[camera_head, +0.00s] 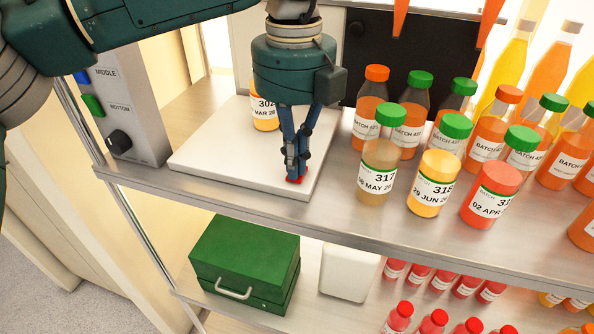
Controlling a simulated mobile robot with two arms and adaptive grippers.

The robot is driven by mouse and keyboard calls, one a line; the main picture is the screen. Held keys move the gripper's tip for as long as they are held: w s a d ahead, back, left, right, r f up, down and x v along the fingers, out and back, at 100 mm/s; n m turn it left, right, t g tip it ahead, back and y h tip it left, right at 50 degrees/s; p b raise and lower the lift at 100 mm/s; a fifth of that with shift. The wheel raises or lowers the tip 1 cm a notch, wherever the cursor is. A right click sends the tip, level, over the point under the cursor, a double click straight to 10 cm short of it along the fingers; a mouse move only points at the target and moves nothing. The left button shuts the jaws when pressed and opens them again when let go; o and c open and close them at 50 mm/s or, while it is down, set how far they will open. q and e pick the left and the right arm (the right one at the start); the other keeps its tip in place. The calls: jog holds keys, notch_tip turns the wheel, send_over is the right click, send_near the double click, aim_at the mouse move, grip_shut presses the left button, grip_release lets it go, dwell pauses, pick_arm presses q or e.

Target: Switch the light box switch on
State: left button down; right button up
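A flat white box (225,150), which looks like the light box, lies on the upper steel shelf. A bottle with an orange-yellow drink (265,118) stands on it, partly hidden by my arm. A small red part (296,180) shows at the box's front right, right under my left fingertips; it may be the switch, and its position cannot be read. My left gripper (296,166) points down with its fingers together and nothing visible between them. Its tips touch or almost touch the red part. My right gripper is out of view.
A grey control box (133,115) with blue and green buttons and a black knob stands left. Several juice bottles (440,180) crowd the shelf's right side. A green case (245,260) and white container (347,270) sit on the shelf below.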

pick_arm(q)
jog(key=shift+f+b, duration=0.3)
jog(key=shift+f, duration=0.1)
jog(key=shift+r, duration=0.2)
jog(key=shift+r+p, duration=2.35)
jog(key=shift+r, duration=1.05)
jog(key=shift+f, duration=0.1)
